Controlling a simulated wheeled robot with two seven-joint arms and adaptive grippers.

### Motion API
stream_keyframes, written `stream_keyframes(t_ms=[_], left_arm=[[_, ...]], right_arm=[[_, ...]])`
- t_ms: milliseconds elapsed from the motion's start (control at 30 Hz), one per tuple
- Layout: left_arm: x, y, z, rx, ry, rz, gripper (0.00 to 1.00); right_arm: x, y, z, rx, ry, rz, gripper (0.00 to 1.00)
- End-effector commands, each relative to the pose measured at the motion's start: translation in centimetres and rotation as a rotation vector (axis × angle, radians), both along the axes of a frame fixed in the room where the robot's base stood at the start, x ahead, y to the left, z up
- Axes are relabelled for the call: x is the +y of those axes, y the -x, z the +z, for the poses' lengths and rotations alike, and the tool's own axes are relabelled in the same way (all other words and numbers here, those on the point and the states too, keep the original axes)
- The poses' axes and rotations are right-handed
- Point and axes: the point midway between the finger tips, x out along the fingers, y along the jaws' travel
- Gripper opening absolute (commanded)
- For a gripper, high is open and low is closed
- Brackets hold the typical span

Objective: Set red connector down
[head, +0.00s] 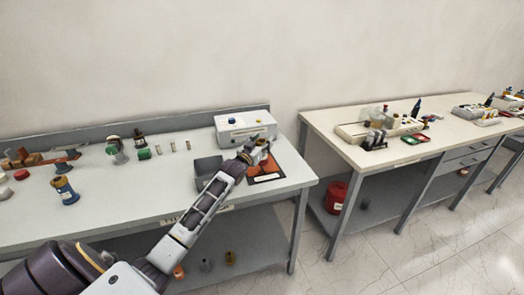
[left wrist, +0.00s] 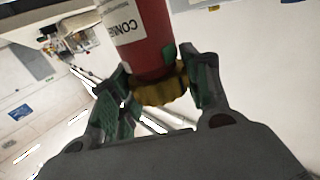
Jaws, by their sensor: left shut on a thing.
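The red connector (left wrist: 140,38) is a red cylinder with a white label and a gold ridged ring at its near end. It fills the top middle of the left wrist view. My left gripper (left wrist: 160,85) is shut on it, with green-padded fingers on both sides of the gold ring. My right gripper is not in view.
A blue-bodied part (head: 65,190) and several small parts stand farther left. The table's front middle is clear. A second table (head: 350,152) stands right, across a gap.

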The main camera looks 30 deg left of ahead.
Motion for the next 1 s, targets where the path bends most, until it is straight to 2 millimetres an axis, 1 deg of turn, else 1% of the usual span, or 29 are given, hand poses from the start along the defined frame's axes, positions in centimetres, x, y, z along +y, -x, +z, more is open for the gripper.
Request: stream_keyframes(t_ms=[67, 300, 400, 867, 900, 1000], left_arm=[[0.0, 0.0, -0.4, -0.001, 0.000, 0.000, 0.00], [0.0, 0.0, -2.9, 0.001, 0.000, 0.000, 0.00], [0.0, 0.0, -3.4, -0.001, -0.001, 0.000, 0.00], [0.0, 0.0, -3.8, -0.001, 0.000, 0.000, 0.00], [0.0, 0.0, -3.9, 0.001, 0.000, 0.000, 0.51], [0.0, 0.0, -3.9, 0.001, 0.000, 0.000, 0.64]], right_arm=[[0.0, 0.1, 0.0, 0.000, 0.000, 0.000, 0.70], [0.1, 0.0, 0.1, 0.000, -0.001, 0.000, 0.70], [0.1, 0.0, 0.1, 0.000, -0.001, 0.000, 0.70], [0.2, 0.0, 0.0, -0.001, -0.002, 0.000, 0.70], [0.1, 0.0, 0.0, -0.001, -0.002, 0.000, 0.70], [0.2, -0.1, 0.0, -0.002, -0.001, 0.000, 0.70]])
